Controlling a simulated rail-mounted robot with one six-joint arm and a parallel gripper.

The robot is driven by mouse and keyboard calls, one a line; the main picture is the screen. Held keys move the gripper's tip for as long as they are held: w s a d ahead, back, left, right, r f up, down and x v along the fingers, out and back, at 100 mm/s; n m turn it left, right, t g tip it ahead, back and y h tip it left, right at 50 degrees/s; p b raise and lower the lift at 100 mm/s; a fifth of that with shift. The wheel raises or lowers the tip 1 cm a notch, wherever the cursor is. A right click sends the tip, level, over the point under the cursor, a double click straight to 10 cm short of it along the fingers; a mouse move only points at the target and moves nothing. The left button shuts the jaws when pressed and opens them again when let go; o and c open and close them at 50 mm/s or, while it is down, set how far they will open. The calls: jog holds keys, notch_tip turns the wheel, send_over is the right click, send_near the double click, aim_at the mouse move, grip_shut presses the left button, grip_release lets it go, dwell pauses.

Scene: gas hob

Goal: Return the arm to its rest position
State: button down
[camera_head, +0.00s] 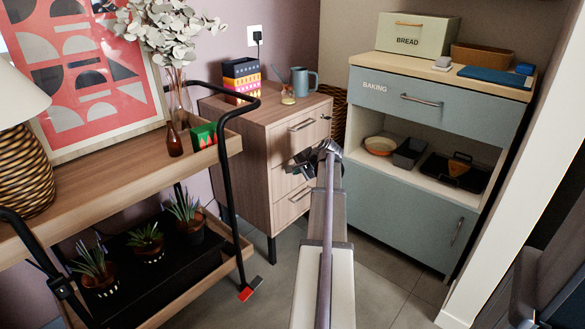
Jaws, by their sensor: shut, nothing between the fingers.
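My arm reaches forward from the bottom centre of the head view, with a pale link nearest and darker links beyond. My gripper (303,159) is at the far end, small and partly hidden by the wrist. It is shut with nothing in it. It appears in front of the wooden drawer cabinet (253,157) in the picture; the gap between them cannot be judged.
A wooden trolley (115,192) with a black frame stands left, carrying a lamp, vases and potted plants. A blue-grey baking cabinet (405,213) stands right, with a bread box (415,35) on top. A pale wall edge (510,190) is far right.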

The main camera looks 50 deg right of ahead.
jog(key=p+v, duration=0.4)
jog(key=v, duration=0.5)
jog(key=shift+r, duration=0.1)
jog(key=a+f+n+g, duration=0.25)
jog(key=a+n, duration=0.35)
jog(key=a, duration=1.3)
jog(key=w+a+f+n+g+p, duration=0.1)
jog(key=a+n+g, duration=0.4)
jog(key=a, duration=1.4)
jog(key=a+f+n+g, duration=0.15)
jog(key=a+n, duration=0.65)
jog(key=a, duration=1.1)
notch_tip(320, 180, up, 38)
jog(key=p, duration=3.8)
jog(key=shift+w+a+r+y, duration=0.25)
jog(key=shift+w+a+y, duration=0.05)
jog(key=shift+w, duration=0.05)
